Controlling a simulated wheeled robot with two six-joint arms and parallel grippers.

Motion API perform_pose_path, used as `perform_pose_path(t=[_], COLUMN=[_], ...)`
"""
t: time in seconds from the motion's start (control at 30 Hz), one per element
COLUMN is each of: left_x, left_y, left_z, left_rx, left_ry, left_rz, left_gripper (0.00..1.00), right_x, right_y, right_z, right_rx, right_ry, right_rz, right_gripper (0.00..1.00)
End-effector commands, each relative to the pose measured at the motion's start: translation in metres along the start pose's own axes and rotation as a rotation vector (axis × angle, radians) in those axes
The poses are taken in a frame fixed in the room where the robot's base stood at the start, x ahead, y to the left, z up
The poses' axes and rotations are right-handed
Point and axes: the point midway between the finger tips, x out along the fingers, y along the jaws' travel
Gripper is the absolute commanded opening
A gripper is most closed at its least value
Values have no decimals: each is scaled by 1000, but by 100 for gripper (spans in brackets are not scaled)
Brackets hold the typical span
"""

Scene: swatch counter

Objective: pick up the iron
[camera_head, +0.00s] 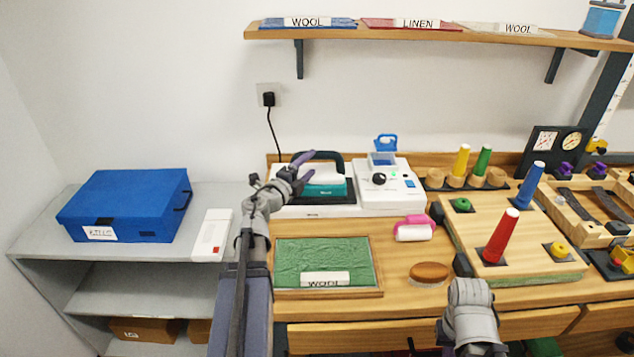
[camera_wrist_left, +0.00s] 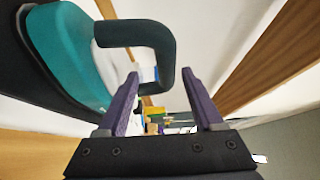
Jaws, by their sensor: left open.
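The iron (camera_head: 325,190) has a teal body and a dark looped handle. It rests on a white station (camera_head: 390,200) with a dark pad on the wooden counter. In the left wrist view, the iron's body (camera_wrist_left: 68,55) fills the upper left, and its handle (camera_wrist_left: 145,38) reaches to the right, by my fingertips. My left gripper (camera_head: 308,168) has purple fingers and is open at the left side of the iron. In its wrist view, the handle's curved end shows between the left gripper's fingertips (camera_wrist_left: 162,76); I cannot tell whether they touch. My right gripper is not in view.
A green cloth board (camera_head: 325,258) marked WOOL lies in front of the iron. A pink-handled roller (camera_head: 414,229) and brown brush (camera_head: 430,273) lie to the right. A pegboard with coloured cones (camera_head: 502,237) stands farther right. A blue box (camera_head: 125,206) sits on the grey shelf at left.

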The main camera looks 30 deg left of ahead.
Motion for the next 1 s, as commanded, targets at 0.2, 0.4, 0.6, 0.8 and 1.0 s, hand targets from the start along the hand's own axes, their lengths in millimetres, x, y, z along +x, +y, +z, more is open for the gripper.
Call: perform_pose_path(t=[0.2, 0.4, 0.6, 0.8, 1.0], left_x=[24, 27, 50, 76, 76], left_y=[-1, -2, -9, -9, -9], left_z=[1, 1, 3, 4, 3], left_rx=[-1, -2, -2, -2, -2], left_ry=[1, -1, 2, 1, -1], left_rz=[-1, -1, -1, -1, -1], left_gripper=[68, 68, 68, 68, 68], right_x=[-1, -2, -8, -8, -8], right_y=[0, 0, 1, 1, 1], right_z=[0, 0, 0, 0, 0], right_rx=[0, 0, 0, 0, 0], right_ry=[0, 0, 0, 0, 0], right_rz=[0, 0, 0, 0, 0], right_gripper=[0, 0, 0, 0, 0])
